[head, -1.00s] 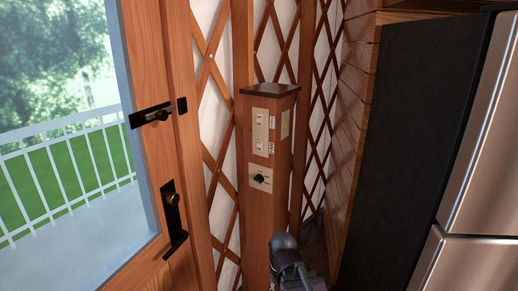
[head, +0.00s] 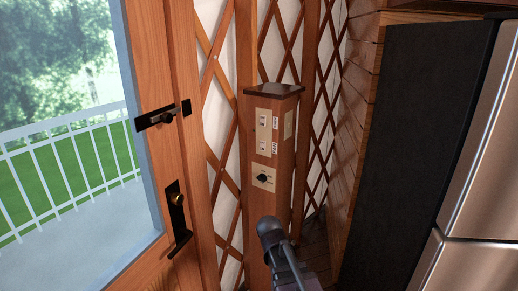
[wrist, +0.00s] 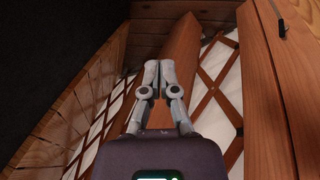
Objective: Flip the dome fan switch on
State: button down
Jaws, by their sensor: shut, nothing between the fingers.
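A wooden post (head: 258,215) with a dark cap stands against the lattice wall in the head view. Its front carries a cream switch plate (head: 263,133) with two white rockers, an upper one (head: 263,120) and a lower one (head: 262,146). Each has a small label beside it; the lower label (head: 275,147) seems to read FAN, the upper is too small to read. I cannot tell the rockers' positions. My gripper (wrist: 159,64) is shut and empty in the wrist view, pointing toward the post (wrist: 180,45). No switch shows there. In the head view my arm is below the plate.
A black dial (head: 263,179) on a cream plate sits below the switches, and another plate (head: 288,124) is on the post's right side. A wooden door (head: 165,70) with a black handle (head: 176,215) is left. A dark-sided steel fridge (head: 420,140) stands right.

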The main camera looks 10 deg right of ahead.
aim_at(262, 150)
jog(key=w+a+r+n+t+h+p, duration=0.2)
jog(key=w+a+r+t, duration=0.1)
jog(key=w+r, duration=0.5)
jog(key=w+a+r+n+t+h+p, duration=0.3)
jog(key=w+a+r+t, duration=0.1)
jog(key=w+r, duration=0.4)
jog(key=w+a+r+n+t+h+p, duration=0.3)
jog(key=w+r, duration=0.5)
jog(key=w, duration=0.3)
jog(key=shift+w+a+r+t, duration=0.3)
jog(key=shift+a, duration=0.35)
jog(key=b+x, duration=0.1)
jog(key=x, duration=1.2)
jog(key=shift+f, duration=0.1)
jog(key=shift+w+d, duration=0.35)
jog(key=shift+d, duration=0.05)
